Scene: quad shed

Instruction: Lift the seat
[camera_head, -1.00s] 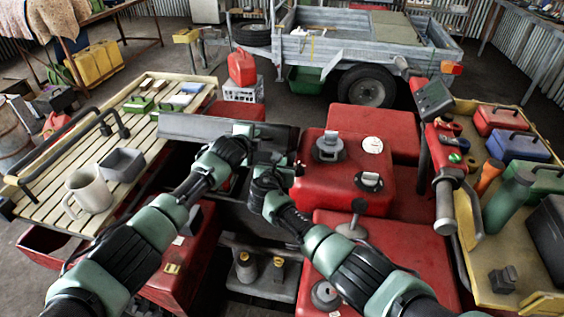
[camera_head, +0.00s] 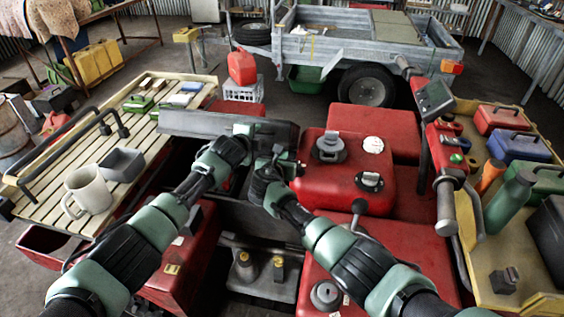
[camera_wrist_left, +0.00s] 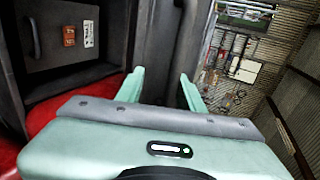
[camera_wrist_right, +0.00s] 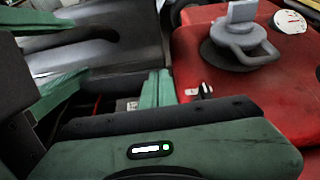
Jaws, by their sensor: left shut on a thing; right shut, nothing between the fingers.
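The seat (camera_head: 195,122) shows as a dark grey panel, tilted up above the open bay of the red quad. It also shows as a dark slab in the left wrist view (camera_wrist_left: 165,40) and as a grey panel in the right wrist view (camera_wrist_right: 85,52). My left gripper (camera_head: 250,132) is at the seat's edge. In the left wrist view its fingers (camera_wrist_left: 163,88) are on either side of the slab, shut on it. My right gripper (camera_head: 279,155) is just below and to the right, shut and empty, near the seat's underside; its fingertips are partly hidden.
The red body (camera_head: 330,185) with grey caps lies right of my right gripper. The handlebar (camera_head: 446,200) stands further right. The open bay (camera_head: 235,215) is below my arms.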

